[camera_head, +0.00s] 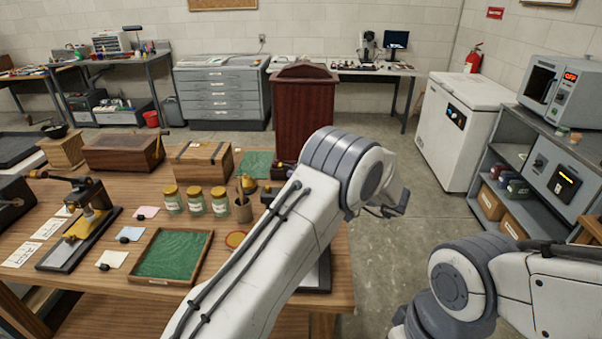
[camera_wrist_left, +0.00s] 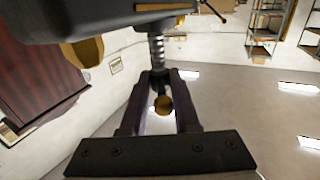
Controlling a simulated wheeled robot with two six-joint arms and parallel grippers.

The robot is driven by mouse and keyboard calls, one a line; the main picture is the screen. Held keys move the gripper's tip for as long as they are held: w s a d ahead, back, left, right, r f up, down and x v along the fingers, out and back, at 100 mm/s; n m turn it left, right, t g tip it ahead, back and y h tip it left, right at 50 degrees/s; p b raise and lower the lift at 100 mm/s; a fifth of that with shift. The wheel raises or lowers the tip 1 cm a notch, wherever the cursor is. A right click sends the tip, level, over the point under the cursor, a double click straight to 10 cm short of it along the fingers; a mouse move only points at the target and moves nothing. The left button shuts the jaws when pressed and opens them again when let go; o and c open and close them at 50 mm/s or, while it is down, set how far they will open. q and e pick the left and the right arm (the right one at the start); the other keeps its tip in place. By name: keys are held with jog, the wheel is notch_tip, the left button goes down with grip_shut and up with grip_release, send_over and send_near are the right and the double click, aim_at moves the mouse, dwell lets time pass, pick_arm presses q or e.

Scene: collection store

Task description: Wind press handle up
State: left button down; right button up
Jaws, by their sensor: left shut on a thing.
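The press shows in the left wrist view as a threaded screw (camera_wrist_left: 157,50) under a dark press body (camera_wrist_left: 95,18) at the top of the picture. My left gripper (camera_wrist_left: 162,88) has its two dark fingers closed in at the end of the screw. A round brass-coloured knob of the press handle (camera_wrist_left: 162,104) shows between them. The rest of the handle is hidden by the fingers. In the head view my left arm crosses the middle and covers most of the press and the grip. My right gripper is out of view.
The wooden table (camera_head: 130,300) holds a green-lined tray (camera_head: 172,255), several jars (camera_head: 195,200), a wooden box (camera_head: 202,165) and a small hand press (camera_head: 85,222) at left. A dark red cabinet (camera_head: 303,115) stands behind. Floor is clear right of the table.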

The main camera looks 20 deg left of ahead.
pick_arm(q)
jog(key=shift+w+a+r+n+g, duration=0.1)
jog(key=shift+n+g, duration=0.75)
jog(key=shift+g, duration=0.5)
jog(key=shift+w+a+n+g, duration=0.1)
jog(key=shift+n+g, duration=0.75)
jog(key=shift+g, duration=0.5)
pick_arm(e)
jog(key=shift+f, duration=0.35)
pick_arm(q)
jog(key=shift+r+b, duration=0.1)
jog(key=shift+b, duration=0.2)
jog(key=c, duration=0.7)
grip_release()
jog(key=shift+c, duration=0.2)
jog(key=shift+d, duration=0.2)
